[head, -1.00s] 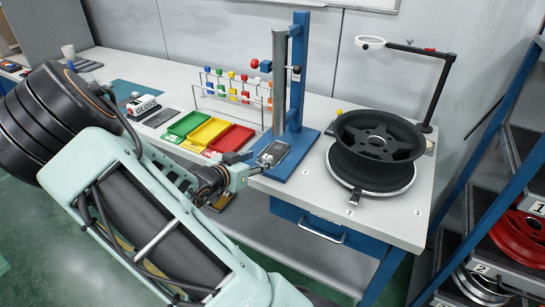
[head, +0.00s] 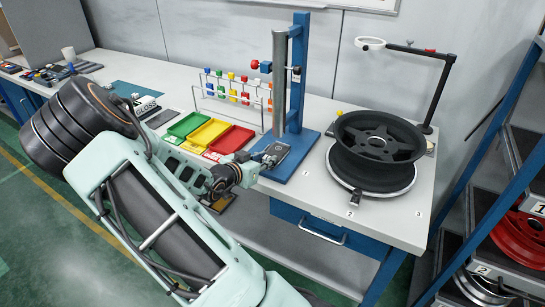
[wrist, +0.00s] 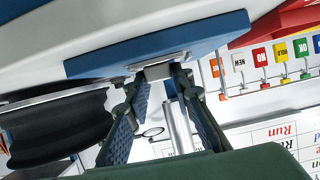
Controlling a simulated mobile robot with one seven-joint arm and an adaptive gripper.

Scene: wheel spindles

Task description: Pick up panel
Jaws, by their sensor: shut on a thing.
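A small dark grey panel (head: 275,153) lies at the front edge of the blue base of the post stand (head: 299,166). My gripper (head: 264,160) is at the panel's near edge, low over the bench. In the wrist view, my two fingers (wrist: 159,74) are shut on a narrow grey edge of the panel (wrist: 158,68), right against the blue base (wrist: 215,38). Most of the panel is out of sight there. I cannot tell whether it is lifted off the base.
The metal post (head: 279,85) rises just behind the panel. To the left are a red tray (head: 230,139), yellow and green trays, and a rack of coloured tags (head: 235,88). A black wheel (head: 378,138) sits on its spindle to the right. Steel shelving (head: 520,140) stands at far right.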

